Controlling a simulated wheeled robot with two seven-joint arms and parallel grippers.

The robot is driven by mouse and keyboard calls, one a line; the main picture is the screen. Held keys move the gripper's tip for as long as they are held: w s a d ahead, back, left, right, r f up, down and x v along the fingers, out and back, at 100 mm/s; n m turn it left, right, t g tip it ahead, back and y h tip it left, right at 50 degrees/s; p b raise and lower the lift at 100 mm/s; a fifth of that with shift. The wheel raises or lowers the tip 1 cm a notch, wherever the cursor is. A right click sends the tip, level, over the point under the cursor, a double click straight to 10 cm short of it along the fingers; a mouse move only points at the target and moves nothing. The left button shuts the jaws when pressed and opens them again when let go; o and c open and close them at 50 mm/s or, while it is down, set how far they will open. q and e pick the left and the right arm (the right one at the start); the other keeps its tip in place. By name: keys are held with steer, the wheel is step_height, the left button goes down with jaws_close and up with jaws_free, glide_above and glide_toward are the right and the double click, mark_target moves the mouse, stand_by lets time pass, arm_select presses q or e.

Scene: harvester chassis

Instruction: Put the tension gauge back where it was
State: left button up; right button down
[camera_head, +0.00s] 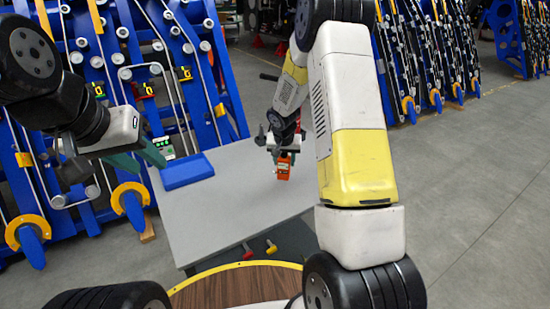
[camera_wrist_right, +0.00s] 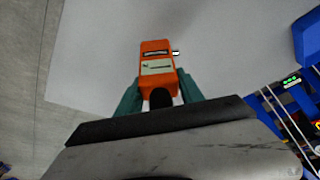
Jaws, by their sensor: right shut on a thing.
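The tension gauge is an orange device (camera_head: 284,167) with a pale label and dark display. In the right wrist view the gauge (camera_wrist_right: 156,62) sits between the two green fingers of my right gripper (camera_wrist_right: 157,92), which is shut on it. In the head view my right gripper (camera_head: 284,146) holds it over the grey table top; I cannot tell whether it touches the surface. My left gripper (camera_head: 110,162) is at the left, in front of the blue chassis, with its green fingers apart and nothing visible between them.
The grey table (camera_head: 235,205) is mostly bare. The blue chassis frame (camera_head: 225,90) with rods and rollers stands behind and left. Red and yellow handles (camera_head: 271,246) show near the table's front. Open floor lies right.

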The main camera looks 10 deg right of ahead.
mark_target(284, 168)
steer(key=shift+w+f, duration=0.1)
steer(key=shift+f, duration=1.65)
steer(key=shift+f, duration=0.1)
steer(key=c, duration=0.7)
jaws_free()
